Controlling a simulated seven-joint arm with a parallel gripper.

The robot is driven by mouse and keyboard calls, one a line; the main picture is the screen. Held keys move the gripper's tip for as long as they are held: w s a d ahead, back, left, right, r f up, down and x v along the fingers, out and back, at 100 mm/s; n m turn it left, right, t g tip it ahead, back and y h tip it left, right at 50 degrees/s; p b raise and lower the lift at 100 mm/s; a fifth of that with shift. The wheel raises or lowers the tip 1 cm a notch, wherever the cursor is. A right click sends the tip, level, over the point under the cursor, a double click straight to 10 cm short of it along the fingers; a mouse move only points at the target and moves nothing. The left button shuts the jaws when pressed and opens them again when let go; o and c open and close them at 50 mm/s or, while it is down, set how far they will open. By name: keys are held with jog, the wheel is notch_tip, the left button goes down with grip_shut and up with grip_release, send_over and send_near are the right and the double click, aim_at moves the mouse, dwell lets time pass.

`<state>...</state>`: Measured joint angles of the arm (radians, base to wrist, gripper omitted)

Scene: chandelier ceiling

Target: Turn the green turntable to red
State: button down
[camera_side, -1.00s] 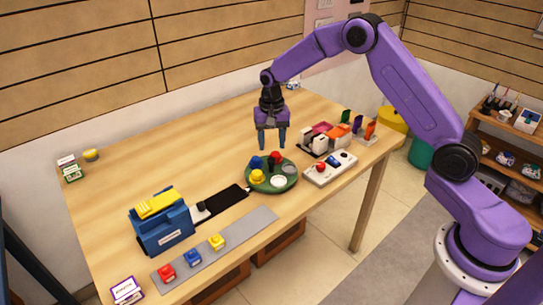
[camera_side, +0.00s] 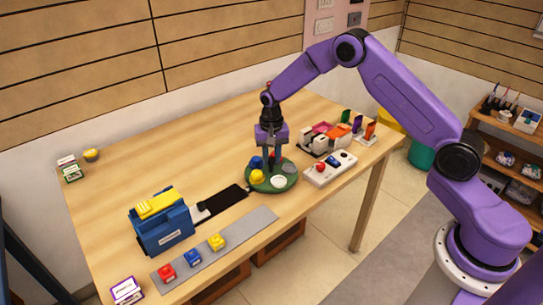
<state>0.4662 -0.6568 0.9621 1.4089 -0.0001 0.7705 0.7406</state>
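The round green turntable (camera_side: 291,180) lies on the table near its front edge. It carries a blue knob (camera_side: 256,162), a yellow knob (camera_side: 257,176) and a white disc (camera_side: 279,181). A red knob stands toward its back and is mostly hidden by my fingers. My gripper (camera_side: 273,161) points straight down over the back of the turntable, with its fingertips at the red knob. The fingers look close together, but I cannot tell whether they grip the knob.
A white panel with a red button (camera_side: 320,168) lies close to the right of the turntable. A blue box with a yellow top (camera_side: 163,227) and a grey strip with coloured buttons (camera_side: 238,234) are to the left.

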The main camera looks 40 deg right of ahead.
jog(key=shift+n, duration=2.1)
jog(key=shift+d+n, duration=0.1)
jog(key=shift+n, duration=1.8)
jog(key=shift+d+r+n, duration=0.1)
jog(key=shift+n, duration=3.9)
jog(key=shift+w+d+n, duration=0.1)
jog(key=shift+w+n, duration=0.05)
jog(key=shift+n, duration=2.95)
jog(key=shift+w+n, duration=0.1)
jog(key=shift+n, duration=3.2)
